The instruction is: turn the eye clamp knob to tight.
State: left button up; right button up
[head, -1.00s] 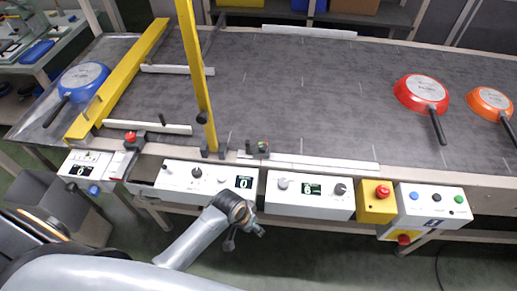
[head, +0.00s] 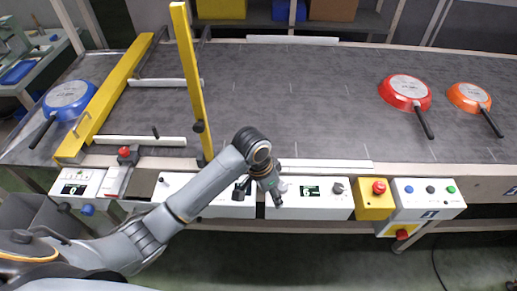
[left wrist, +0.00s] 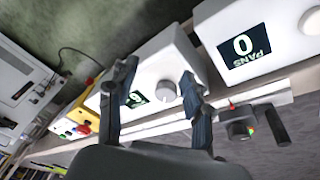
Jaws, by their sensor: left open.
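The photo eye (left wrist: 238,122), a small dark block with red and green spots, sits by the white rail at the right of the left wrist view. A black lever-like part (left wrist: 277,124) stands beside it, probably its clamp knob; its setting cannot be read. In the head view my left arm hides the eye. My left gripper (left wrist: 160,72) is open and empty, with its fingers apart. In the head view my left gripper (head: 278,198) is in front of the white counter box. The eye lies to the right of the fingers in the wrist view, apart from them. My right gripper is out of view.
A grey knob (left wrist: 165,91) on a white box shows between my fingers. Another box (left wrist: 282,45) reads 0 PANS. A yellow post (head: 188,75) stands left of my arm.

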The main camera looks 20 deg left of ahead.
pick_arm(q)
jog(key=w+a+r+g+y, duration=0.1)
jog(key=w+a+r, duration=0.3)
jog(key=w+r, duration=0.35)
jog(key=w+a+r+y, duration=0.1)
jog(key=w+a+r, duration=0.3)
jog(key=w+r, duration=0.3)
jog(key=f, duration=0.4)
jog(key=s+f+p, duration=0.1)
jog(key=f, duration=0.7)
jog(key=shift+s+d+f+p, duration=0.2)
jog(key=shift+s+f+p, duration=0.05)
jog(key=shift+s+p, duration=0.15)
jog(key=shift+c, duration=0.2)
grip_shut()
